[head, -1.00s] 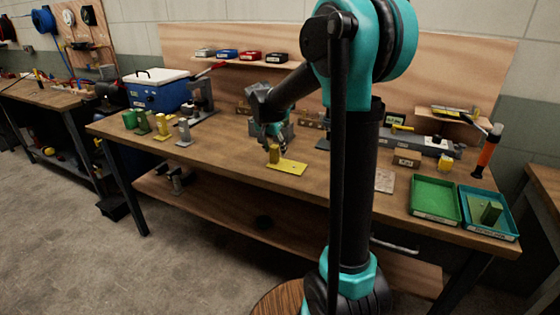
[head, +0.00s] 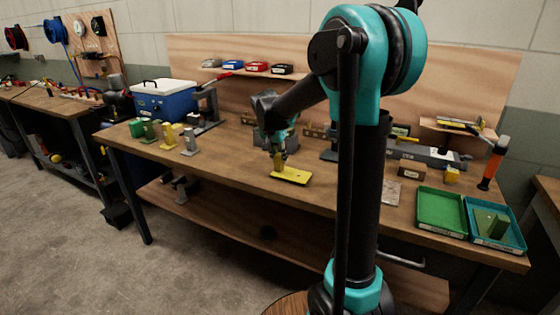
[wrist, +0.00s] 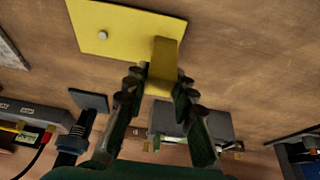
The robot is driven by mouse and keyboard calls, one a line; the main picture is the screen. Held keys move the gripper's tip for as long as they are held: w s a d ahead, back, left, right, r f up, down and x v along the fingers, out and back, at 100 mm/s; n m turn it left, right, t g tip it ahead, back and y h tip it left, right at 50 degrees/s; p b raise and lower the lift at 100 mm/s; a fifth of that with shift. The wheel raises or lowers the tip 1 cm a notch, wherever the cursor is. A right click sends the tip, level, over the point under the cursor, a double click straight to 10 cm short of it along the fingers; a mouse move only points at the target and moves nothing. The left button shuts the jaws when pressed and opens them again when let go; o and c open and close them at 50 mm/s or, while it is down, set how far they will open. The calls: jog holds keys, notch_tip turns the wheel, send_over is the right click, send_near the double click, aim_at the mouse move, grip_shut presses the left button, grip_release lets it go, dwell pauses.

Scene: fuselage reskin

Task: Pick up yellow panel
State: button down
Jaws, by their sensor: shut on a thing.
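The yellow panel (head: 292,176) is a flat plate with a small upright tab, at the front middle of the wooden bench. In the wrist view the panel (wrist: 125,27) spans the top, with a round grey spot near its left part and the tab standing up near its right end. My gripper (head: 280,160) is at the left part of the panel in the head view. In the wrist view my gripper (wrist: 162,79) has its fingers on both sides of the tab, shut on it. In the head view the fingers hide the tab. I cannot tell whether the plate touches the bench.
Green, yellow and grey stands (head: 168,136) are at the bench's left, before a blue cooler (head: 163,100). A green tray (head: 441,209) and a teal tray (head: 510,240) lie at the right. A grey block (wrist: 190,121) is near the panel.

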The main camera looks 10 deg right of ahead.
notch_tip(320, 180, up, 19)
dwell(0.4)
